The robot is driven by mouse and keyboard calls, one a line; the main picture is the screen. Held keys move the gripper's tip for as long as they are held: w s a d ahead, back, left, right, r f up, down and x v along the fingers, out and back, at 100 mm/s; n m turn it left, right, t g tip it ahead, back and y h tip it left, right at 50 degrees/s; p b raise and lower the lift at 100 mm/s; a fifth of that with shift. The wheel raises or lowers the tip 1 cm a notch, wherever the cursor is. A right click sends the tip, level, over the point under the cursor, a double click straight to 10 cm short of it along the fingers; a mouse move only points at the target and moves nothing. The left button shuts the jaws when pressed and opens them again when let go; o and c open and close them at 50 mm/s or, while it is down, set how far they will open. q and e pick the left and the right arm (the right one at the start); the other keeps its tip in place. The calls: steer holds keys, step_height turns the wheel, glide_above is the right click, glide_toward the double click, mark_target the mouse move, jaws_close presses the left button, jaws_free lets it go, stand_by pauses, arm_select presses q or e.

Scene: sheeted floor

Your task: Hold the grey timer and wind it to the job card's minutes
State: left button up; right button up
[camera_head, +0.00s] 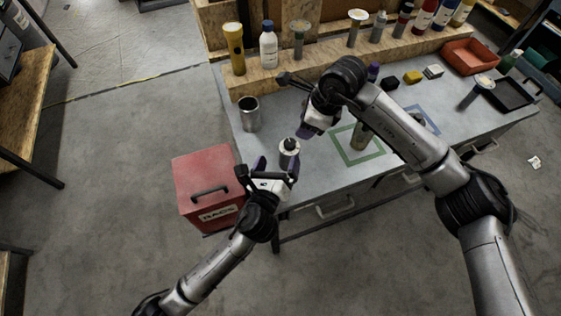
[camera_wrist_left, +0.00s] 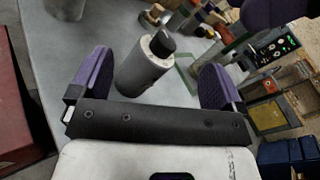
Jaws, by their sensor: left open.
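The grey timer (camera_head: 289,152), a grey cylinder with a black knob on top, stands on the table near its front left edge. My left gripper (camera_head: 276,166) is open just in front of it. In the left wrist view the timer (camera_wrist_left: 143,68) is between and beyond the two purple fingers (camera_wrist_left: 155,82), with a gap on each side. My right gripper (camera_head: 318,124) hangs over the table, behind and right of the timer; its jaw gap is not clear. I cannot make out a job card.
A metal cup (camera_head: 250,114) stands behind the timer. A red box (camera_head: 206,180) sits left of the table. Green (camera_head: 345,156) and blue (camera_head: 433,124) square outlines mark the tabletop. Another cylinder (camera_head: 361,137) stands at the green one. Bottles line a wooden ledge behind.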

mark_target(286, 163)
arm_select(q)
steer(key=f+m, duration=0.3)
steer(key=f, duration=0.2)
steer(key=d+f+m+h, duration=0.1)
steer(key=f+m, duration=0.1)
steer(key=shift+f+m, duration=0.3)
steer(key=x, duration=0.5)
steer(key=shift+w+r, duration=0.25)
steer(key=shift+r, duration=0.05)
steer(key=shift+w+d+f, duration=0.1)
steer(key=shift+w+d, duration=0.1)
steer(key=shift+w, duration=0.7)
steer(key=shift+d, duration=0.1)
